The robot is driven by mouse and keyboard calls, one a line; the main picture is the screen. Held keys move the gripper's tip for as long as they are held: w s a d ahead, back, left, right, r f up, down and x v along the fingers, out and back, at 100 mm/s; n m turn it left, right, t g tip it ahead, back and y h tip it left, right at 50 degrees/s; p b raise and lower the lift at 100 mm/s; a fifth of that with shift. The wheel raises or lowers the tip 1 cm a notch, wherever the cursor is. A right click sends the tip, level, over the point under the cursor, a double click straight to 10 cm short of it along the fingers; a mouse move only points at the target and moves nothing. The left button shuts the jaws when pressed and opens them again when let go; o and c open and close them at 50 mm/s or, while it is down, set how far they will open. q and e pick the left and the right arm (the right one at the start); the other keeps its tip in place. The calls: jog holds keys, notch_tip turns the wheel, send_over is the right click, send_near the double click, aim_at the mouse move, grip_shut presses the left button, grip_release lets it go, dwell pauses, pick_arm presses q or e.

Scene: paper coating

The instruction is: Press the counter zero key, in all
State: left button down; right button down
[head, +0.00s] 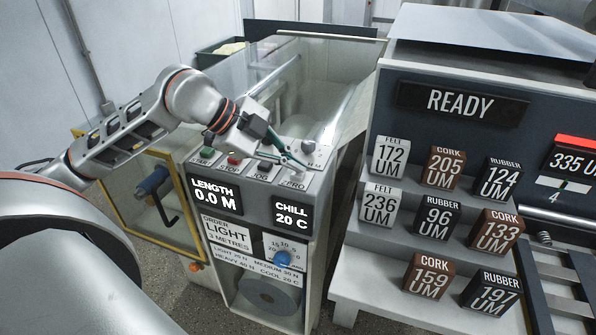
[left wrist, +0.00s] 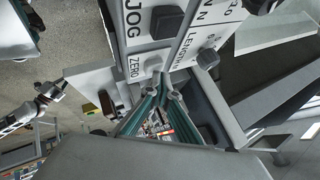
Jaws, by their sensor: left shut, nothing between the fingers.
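The control panel has keys labelled START, STOP, JOG and ZERO. The ZERO key (left wrist: 152,66) is pale, at the panel's right end, beside its label; in the head view the fingers partly cover it. My left gripper (head: 303,166) is shut and empty, its green fingers slanting down to the panel at the ZERO key. In the left wrist view the fingertips (left wrist: 167,82) are close to that key; I cannot tell whether they touch it. The length display (head: 215,196) reads 0.0 M. My right gripper is not in view.
The JOG key (head: 264,170) and STOP key (head: 235,159) lie left of the fingers. A grey knob (head: 308,147) stands just behind. A blue dial (head: 283,258) is on the front below. Labelled blocks stand on the stepped rack (head: 400,215) at right.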

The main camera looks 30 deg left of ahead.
aim_at(294, 174)
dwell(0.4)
pick_arm(q)
jog(key=shift+r+p, duration=0.55)
jog(key=shift+r, duration=0.25)
jog(key=shift+r+p, duration=1.75)
jog(key=shift+r, duration=0.8)
